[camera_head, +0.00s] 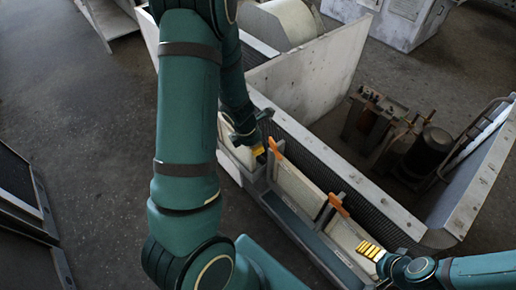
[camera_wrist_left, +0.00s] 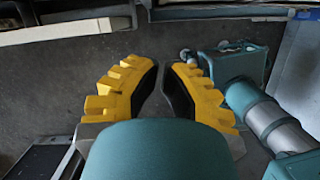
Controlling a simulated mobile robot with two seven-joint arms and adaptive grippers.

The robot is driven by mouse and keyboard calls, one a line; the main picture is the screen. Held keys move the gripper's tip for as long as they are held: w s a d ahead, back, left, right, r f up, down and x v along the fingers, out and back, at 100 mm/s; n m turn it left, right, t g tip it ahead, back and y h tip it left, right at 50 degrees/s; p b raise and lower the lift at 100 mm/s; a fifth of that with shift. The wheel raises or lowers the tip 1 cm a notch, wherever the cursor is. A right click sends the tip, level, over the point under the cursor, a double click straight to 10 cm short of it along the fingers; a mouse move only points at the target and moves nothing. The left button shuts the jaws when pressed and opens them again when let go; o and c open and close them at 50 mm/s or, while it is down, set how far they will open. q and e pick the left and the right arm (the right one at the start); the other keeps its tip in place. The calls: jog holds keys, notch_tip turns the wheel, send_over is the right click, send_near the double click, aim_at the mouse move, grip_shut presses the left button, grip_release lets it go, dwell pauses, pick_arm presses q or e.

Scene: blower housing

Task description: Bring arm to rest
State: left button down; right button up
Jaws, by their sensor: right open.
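My left arm fills the left middle of the head view and bends down to the left gripper (camera_head: 259,152), over the near side of the housing by an orange handle (camera_head: 276,149). In the left wrist view its yellow-backed fingers (camera_wrist_left: 164,68) stand apart with a gap of bare floor between them and nothing held. My right arm comes in from the lower right of the head view. Its right gripper (camera_head: 370,251) is open beside the row of panels, with yellow fingers; I see nothing held in it.
Pale panels (camera_head: 298,188) with orange handles (camera_head: 338,204) stand in a rack along the mesh-sided housing (camera_head: 335,165). A motor-like unit (camera_head: 428,152) sits inside its open frame. Dark floor (camera_head: 85,110) is clear at left. A dark frame (camera_head: 30,195) stands at the left edge.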

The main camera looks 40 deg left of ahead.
pick_arm(q)
jog(key=shift+r, duration=0.3)
dwell(0.4)
jog(key=s+d+f+m+h+b, duration=0.1)
jog(key=d+f+m+b, duration=0.2)
jog(key=d+f+m, duration=0.2)
jog(key=s+d+f+m+h+b, duration=0.1)
jog(key=d+f+m, duration=0.5)
jog(key=d+m, duration=0.6)
jog(key=s+d+f+m+b, duration=0.3)
jog(key=d+f+m+b, duration=0.2)
jog(key=d+m, duration=0.3)
jog(key=f+m, duration=0.1)
jog(key=m, duration=0.3)
jog(key=shift+s+d+m+g+h, duration=0.25)
jog(key=shift+d+m+g+h, duration=0.05)
jog(key=shift+d+h, duration=0.1)
